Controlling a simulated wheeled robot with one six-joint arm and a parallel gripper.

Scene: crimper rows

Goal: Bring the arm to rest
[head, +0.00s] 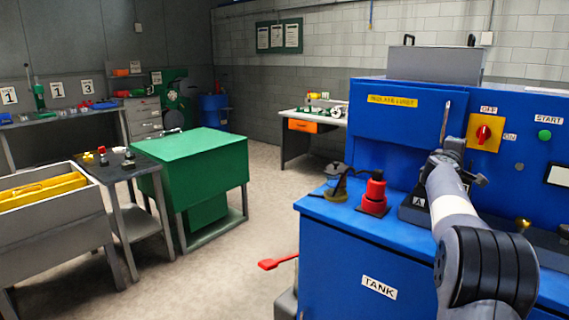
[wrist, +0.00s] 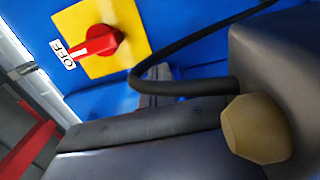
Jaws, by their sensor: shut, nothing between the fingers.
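My arm reaches up from the lower right of the head view. My gripper (head: 446,112) is raised in front of the blue machine's panel, left of the red rotary switch (head: 483,133). It looks like one thin upright shape, shut and empty. The wrist view shows the red switch (wrist: 95,42) on its yellow plate (wrist: 124,22) up close, its white mark toward the OFF label. Dark grey parts and a brass-coloured hex knob (wrist: 256,128) fill the lower right there; I cannot tell what they belong to.
The blue machine (head: 340,255) has a TANK label and a red-and-black bottle-like item (head: 375,192) on its ledge. A black cable (wrist: 190,88) crosses the wrist view. A green cabinet (head: 195,150), a small table (head: 115,165) and a grey bin (head: 55,240) stand left. Open floor (head: 235,255) lies between.

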